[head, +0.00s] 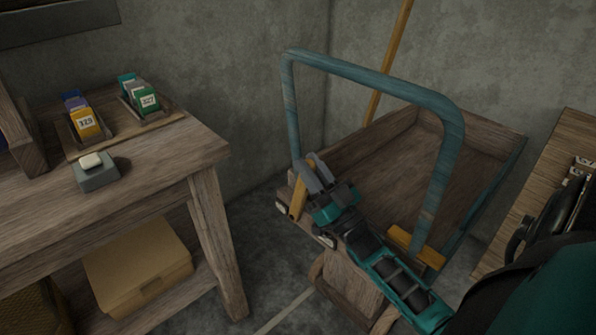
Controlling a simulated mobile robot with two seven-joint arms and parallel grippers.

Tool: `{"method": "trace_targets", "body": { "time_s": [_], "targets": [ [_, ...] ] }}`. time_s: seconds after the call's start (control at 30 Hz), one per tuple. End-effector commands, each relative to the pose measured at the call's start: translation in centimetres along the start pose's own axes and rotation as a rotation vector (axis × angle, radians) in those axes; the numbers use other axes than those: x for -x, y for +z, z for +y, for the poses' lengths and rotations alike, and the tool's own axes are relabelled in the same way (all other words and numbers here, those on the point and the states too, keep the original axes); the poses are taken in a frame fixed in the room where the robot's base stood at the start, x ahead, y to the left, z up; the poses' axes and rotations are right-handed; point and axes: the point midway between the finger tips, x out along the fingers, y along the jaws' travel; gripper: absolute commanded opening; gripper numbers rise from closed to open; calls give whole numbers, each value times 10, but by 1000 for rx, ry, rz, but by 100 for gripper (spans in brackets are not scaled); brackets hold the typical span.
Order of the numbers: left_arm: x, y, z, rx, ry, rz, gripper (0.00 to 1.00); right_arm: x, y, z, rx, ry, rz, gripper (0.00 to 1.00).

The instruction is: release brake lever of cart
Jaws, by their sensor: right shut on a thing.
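The wooden cart (373,163) stands in the middle right, with a blue push handle (375,79) rising over its near end. My right gripper (317,174) is at the left leg of this handle, at the cart's near left corner. Its dark fingers are shut on a yellow upright piece (298,200), which looks like the brake lever. The fingers hide much of the lever's upper part. A second yellow piece (415,246) is at the foot of the handle's right leg. My left gripper is not in view.
A wooden table (150,158) stands at the left with a grey block (97,174) and tagged coloured packets (86,123). A cardboard box (138,266) is on its lower shelf. A wooden bench (541,172) is at the right. A wooden pole (389,60) leans behind the cart.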

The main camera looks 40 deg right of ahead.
Motion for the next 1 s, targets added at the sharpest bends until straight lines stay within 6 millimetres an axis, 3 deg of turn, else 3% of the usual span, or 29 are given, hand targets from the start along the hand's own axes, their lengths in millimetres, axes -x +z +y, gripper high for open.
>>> {"method": "trace_targets", "body": {
  "time_s": [0.1,0.3,0.87,0.9,1.0],
  "targets": [
    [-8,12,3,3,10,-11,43,15,1,0,1,1,63,0],
    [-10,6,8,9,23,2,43,26,-4,0,0,1,130,0],
    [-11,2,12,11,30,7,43,30,-7,0,-1,1,158,0],
    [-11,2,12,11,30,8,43,31,-7,0,-1,1,158,25],
    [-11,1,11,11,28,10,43,30,-7,0,-1,1,158,35]
  ]
}}
